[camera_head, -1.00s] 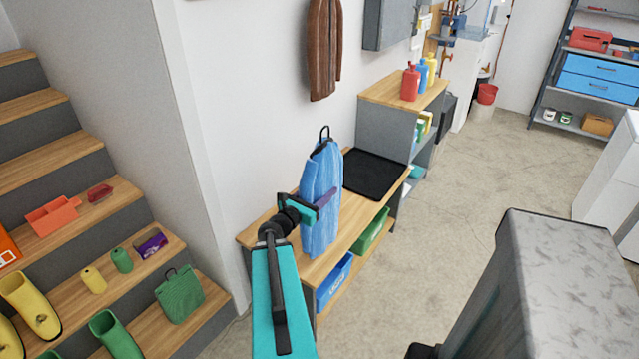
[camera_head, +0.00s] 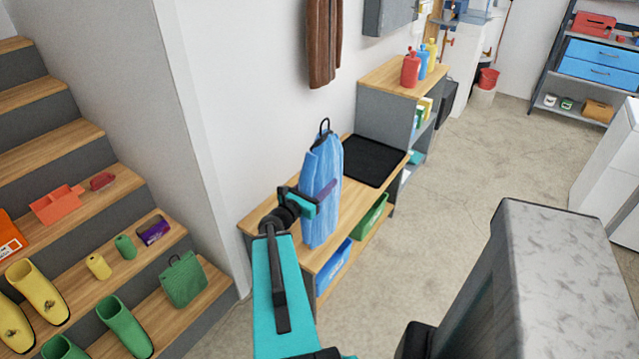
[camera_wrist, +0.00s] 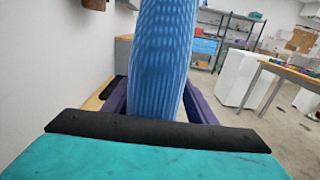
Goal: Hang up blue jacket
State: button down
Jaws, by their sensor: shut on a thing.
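The blue jacket (camera_head: 321,190) hangs upright on a black hanger with a hook (camera_head: 324,126) at its top. My gripper (camera_head: 325,192) is shut on the jacket at about mid-height and holds it over the wooden bench by the wall. In the wrist view the jacket (camera_wrist: 162,60) fills the middle between my purple fingers (camera_wrist: 160,100). A brown jacket (camera_head: 323,45) hangs on the white wall above and behind. What it hangs from is out of view.
The wooden bench (camera_head: 262,215) carries a black mat (camera_head: 373,160), with a green bin (camera_head: 370,222) and a blue bin (camera_head: 334,266) below. Bottles (camera_head: 411,69) stand on the cabinet behind. Stairs (camera_head: 60,142) with boots and small items are at left.

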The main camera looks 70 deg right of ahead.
jog(key=shift+r, duration=0.1)
dwell(0.4)
jog(key=w+a+r+n+t, duration=0.2)
jog(key=w+a+n+t, duration=0.15)
jog(key=w+a, duration=1.15)
jog(key=w+a+r+n+t, duration=0.25)
jog(key=w+a+t, duration=0.25)
jog(key=w+a, duration=0.95)
jog(key=w+a+r+n+t+y, duration=0.1)
jog(key=w+a, duration=0.3)
jog(key=a, duration=0.7)
jog(key=w+a+r+n+t+y, duration=0.1)
jog(key=w+a+n+t, duration=0.1)
jog(key=a, duration=1)
jog(key=w+a+r+n+t+y, duration=0.1)
jog(key=w+a+t, duration=0.3)
jog(key=w+a, duration=0.3)
jog(key=a, duration=0.5)
jog(key=shift+a+r+n, duration=0.25)
jog(key=shift+n, duration=0.05)
